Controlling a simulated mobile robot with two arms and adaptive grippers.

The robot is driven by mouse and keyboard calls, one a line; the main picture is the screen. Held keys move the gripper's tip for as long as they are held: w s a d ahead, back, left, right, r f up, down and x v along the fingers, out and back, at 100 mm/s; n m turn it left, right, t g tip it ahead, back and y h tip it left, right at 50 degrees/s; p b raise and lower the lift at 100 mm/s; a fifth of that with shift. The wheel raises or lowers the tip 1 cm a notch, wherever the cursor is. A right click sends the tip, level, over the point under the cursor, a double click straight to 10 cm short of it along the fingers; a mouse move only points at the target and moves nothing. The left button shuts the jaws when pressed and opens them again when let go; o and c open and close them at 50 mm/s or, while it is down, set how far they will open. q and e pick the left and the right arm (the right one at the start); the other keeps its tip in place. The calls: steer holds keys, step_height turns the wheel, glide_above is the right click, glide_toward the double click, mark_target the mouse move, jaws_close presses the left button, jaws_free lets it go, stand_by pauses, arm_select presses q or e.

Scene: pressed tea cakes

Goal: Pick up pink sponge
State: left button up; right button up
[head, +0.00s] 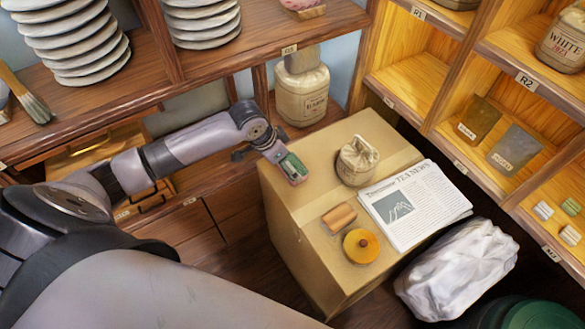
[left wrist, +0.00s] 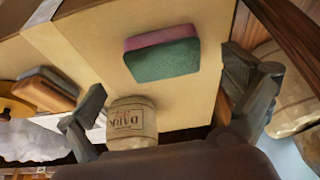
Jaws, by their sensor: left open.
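The sponge (head: 292,168) has a green layer and a pink layer and sits at the left back part of the cardboard box top (head: 315,190). It also shows in the left wrist view (left wrist: 162,55), green face towards the camera, pink along the far edge. My left gripper (head: 262,150) is right behind and above it, with the sponge partly hidden by it. In the left wrist view its two fingers are wide apart, with the sponge ahead between them and not gripped. My right gripper is not in view.
A tied cloth sack (head: 357,162), a newspaper (head: 415,203), a tan-brown block (head: 339,217) and a yellow round piece (head: 361,246) share the box top. A white bag (head: 458,270) lies beside the box. Wooden shelves (head: 430,90) stand at the right and back.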

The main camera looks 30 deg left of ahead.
mark_target(293, 165)
arm_select(q)
steer(key=x, duration=0.5)
steer(key=shift+w, duration=0.45)
steer(key=shift+s, duration=0.1)
steer(key=c, duration=0.8)
steer(key=shift+r, duration=0.15)
steer(key=shift+c, duration=0.2)
step_height(293, 165, up, 20)
steer(key=shift+p, duration=0.45)
